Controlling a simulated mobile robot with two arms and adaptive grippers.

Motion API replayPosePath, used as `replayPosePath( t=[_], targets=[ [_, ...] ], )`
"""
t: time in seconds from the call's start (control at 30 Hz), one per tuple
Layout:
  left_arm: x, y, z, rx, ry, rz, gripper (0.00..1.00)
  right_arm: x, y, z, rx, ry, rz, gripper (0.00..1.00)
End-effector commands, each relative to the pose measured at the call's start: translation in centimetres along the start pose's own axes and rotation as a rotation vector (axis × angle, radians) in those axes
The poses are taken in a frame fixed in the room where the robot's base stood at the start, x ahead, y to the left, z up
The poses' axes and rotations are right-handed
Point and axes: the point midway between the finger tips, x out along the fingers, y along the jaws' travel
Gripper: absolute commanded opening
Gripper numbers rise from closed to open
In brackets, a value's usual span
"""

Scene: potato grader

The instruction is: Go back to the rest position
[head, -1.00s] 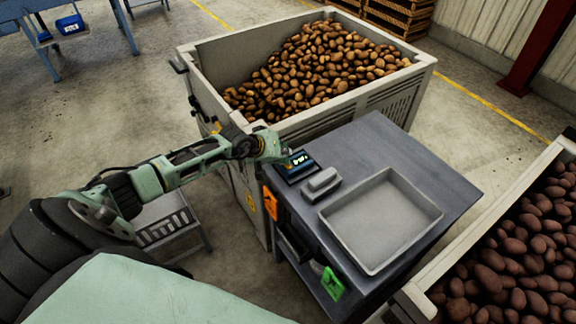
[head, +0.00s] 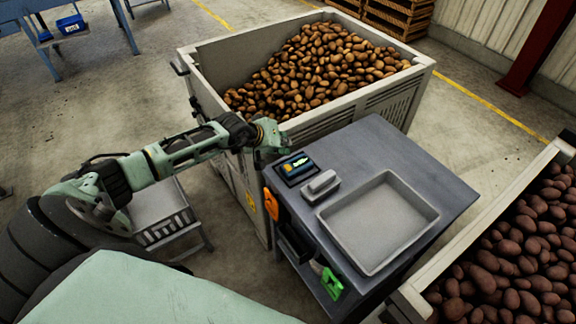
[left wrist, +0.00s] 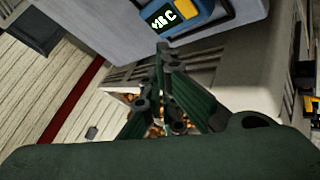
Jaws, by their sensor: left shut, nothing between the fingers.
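My left gripper (head: 284,148) is at the end of the arm coming in from the left. It is above the left back edge of the grey table (head: 360,145), close to the near wall of the large potato bin. In the left wrist view the fingers (left wrist: 166,55) are closed together with nothing between them. A small blue device with a lit display (head: 296,168) lies on the table just below the gripper, apart from it. It also shows in the left wrist view (left wrist: 165,18). My right gripper is not in view.
A grey tray (head: 432,213) and a small grey block (head: 320,186) are on the table. An orange item (head: 271,204) and a green item (head: 331,283) are at its left side. A large bin (head: 418,70) of potatoes stands behind, another (head: 416,290) at right.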

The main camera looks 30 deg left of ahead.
Motion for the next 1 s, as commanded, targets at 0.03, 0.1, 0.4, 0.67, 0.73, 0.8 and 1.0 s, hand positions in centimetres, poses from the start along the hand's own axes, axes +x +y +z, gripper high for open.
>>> replayPosePath(
  t=[0.03,0.1,0.4,0.67,0.73,0.8,1.0],
  targets=[
    [-0.5,0.4,-0.4,0.002,0.000,0.001,0.00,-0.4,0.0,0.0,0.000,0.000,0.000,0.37],
    [-0.8,0.6,-0.5,0.001,0.000,0.001,0.00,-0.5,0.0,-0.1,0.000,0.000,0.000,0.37],
    [-0.8,0.6,-0.6,0.000,0.000,0.000,0.00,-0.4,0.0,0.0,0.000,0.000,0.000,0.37],
    [-0.7,0.9,-0.3,-0.012,-0.003,0.011,0.00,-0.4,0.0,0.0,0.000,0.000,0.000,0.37],
    [-0.6,2.1,0.5,-0.059,-0.011,0.051,0.00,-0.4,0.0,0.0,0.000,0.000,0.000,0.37],
    [-0.6,4.6,1.9,-0.160,-0.026,0.130,0.00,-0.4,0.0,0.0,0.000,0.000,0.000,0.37],
    [-4.0,17.1,6.6,-0.888,-0.170,0.568,0.00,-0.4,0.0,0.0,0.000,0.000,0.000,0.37]
  ],
)
